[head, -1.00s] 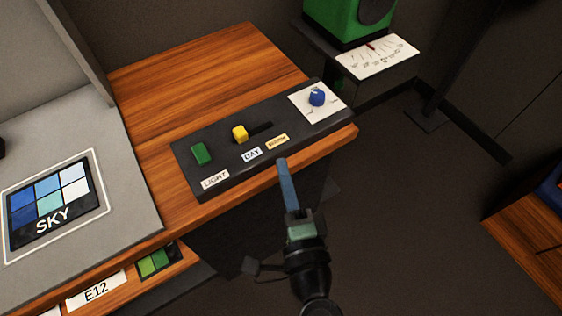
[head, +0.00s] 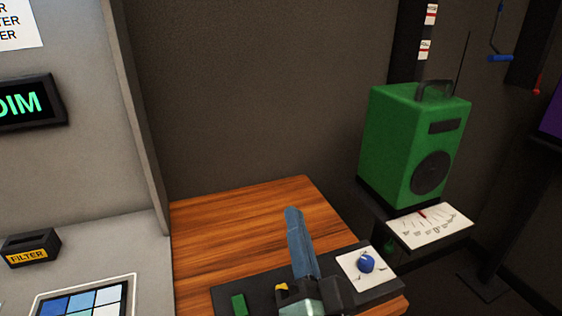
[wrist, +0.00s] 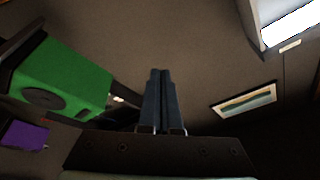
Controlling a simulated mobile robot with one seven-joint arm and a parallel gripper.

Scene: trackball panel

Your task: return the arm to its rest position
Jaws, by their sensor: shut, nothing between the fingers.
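My gripper (head: 294,212) shows in the head view with its blue-grey fingers pointing up and closed together. It stands in front of the black control panel (head: 333,257) and hides the panel's middle part. In the wrist view my gripper (wrist: 160,72) has its two fingers side by side with nothing between them. The fingers point toward a dark wall and touch nothing that I can see.
The panel carries a blue knob (head: 366,264), a green switch (head: 239,304) and a partly hidden yellow slider (head: 282,288). A green radio (head: 410,140) stands at right, above a white dial card (head: 430,226). The wooden desk top (head: 235,225) is bare behind the panel.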

